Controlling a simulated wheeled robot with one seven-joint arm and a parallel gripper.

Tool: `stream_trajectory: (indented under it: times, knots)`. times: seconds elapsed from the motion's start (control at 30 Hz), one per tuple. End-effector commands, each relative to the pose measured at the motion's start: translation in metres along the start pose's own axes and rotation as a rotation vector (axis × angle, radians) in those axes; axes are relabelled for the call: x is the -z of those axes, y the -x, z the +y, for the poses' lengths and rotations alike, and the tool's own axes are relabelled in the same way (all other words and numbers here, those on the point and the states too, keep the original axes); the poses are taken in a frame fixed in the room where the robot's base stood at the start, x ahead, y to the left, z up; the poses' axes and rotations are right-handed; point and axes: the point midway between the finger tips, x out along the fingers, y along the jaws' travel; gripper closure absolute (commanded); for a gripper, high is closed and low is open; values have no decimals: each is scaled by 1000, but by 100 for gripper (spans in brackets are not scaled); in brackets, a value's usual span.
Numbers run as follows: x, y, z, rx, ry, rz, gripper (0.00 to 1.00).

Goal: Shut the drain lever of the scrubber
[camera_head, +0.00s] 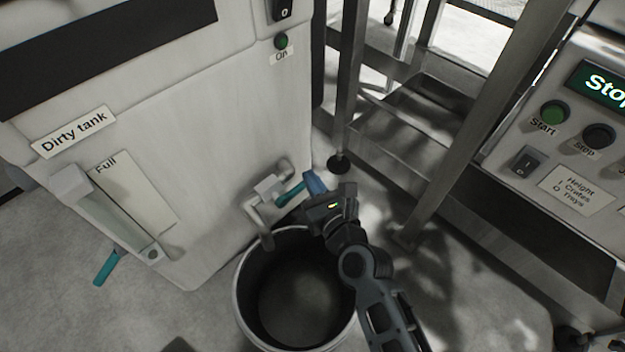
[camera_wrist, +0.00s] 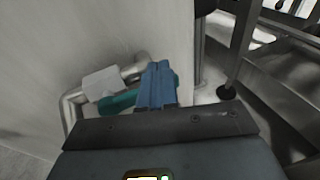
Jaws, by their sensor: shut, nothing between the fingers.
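The scrubber (camera_head: 190,130) is the big white machine at left, with a "Dirty tank" label. Its drain valve (camera_head: 268,188) is a pale metal pipe low on its side, with a spout bent down over a dark bucket. The teal drain lever (camera_head: 290,193) sticks out to the right from the valve. In the wrist view the lever (camera_wrist: 118,104) lies behind and left of the blue fingers, partly hidden by them. My gripper (camera_head: 313,180) is shut and empty at the lever's outer end, close to or touching it; I cannot tell which. The fingers also show in the wrist view (camera_wrist: 156,84).
The dark round bucket (camera_head: 240,312) stands on the floor under the spout. A metal stand with legs and steps (camera_head: 400,130) is close on the right. A control panel (camera_head: 560,150) is at far right. Another teal handle (camera_head: 106,268) is at the scrubber's lower left.

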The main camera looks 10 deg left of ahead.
Motion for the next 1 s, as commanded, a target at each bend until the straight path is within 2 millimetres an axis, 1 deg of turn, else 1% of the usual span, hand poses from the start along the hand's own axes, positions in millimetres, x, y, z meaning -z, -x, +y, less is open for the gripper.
stream_trajectory:
  times: [0.37, 1.0]
  knots:
    - [3, 0, 0, 0, -1, 0, 100]
    - [28, -3, 0, -1, -1, 2, 100]
